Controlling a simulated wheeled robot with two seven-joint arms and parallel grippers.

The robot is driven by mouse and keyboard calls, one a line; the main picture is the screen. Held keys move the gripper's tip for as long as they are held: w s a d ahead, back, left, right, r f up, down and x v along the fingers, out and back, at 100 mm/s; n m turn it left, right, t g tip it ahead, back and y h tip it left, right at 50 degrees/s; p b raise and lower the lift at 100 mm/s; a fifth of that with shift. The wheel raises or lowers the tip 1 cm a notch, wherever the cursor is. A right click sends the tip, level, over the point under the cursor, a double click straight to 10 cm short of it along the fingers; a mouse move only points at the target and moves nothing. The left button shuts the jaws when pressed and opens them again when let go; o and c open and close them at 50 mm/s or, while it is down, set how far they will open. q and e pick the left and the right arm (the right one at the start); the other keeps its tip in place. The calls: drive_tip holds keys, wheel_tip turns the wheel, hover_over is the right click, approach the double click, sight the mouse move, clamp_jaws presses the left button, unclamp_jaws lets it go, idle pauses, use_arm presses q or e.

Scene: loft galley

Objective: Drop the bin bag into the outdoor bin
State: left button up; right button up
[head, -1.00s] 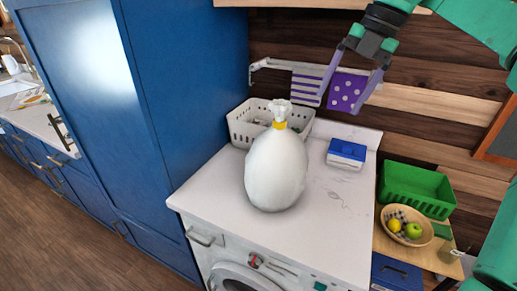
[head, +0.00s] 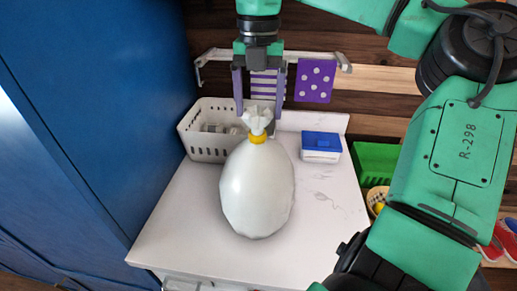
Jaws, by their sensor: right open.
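The bin bag (head: 257,188) is white and full, with a yellow tie and a gathered top. It stands upright on the white marbled worktop (head: 180,225). My right gripper (head: 259,112) points down with its purple fingers apart, just above or behind the bag's gathered top. The fingers look to be on either side of the top, but I cannot tell how deep they reach. My left gripper is not in view. No outdoor bin shows.
A white basket (head: 205,148) stands behind the bag to the left. A blue-lidded box (head: 321,146) sits at the back right. A wall rail holds a purple dotted cloth (head: 315,82). A tall blue cabinet (head: 90,120) borders the left. A green crate (head: 375,162) is at right.

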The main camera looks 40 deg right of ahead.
sight(257, 126)
drive_tip(key=f+p, duration=0.1)
drive_tip(key=f, duration=0.4)
drive_tip(key=shift+w+f+p, duration=0.15)
drive_tip(key=shift+w+p, duration=0.05)
drive_tip(key=shift+p, duration=0.15)
drive_tip(key=shift+s, duration=0.2)
drive_tip(key=shift+w, duration=0.2)
drive_tip(key=c, duration=0.9)
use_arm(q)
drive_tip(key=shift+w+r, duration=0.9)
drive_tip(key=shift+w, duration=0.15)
use_arm(e)
clamp_jaws()
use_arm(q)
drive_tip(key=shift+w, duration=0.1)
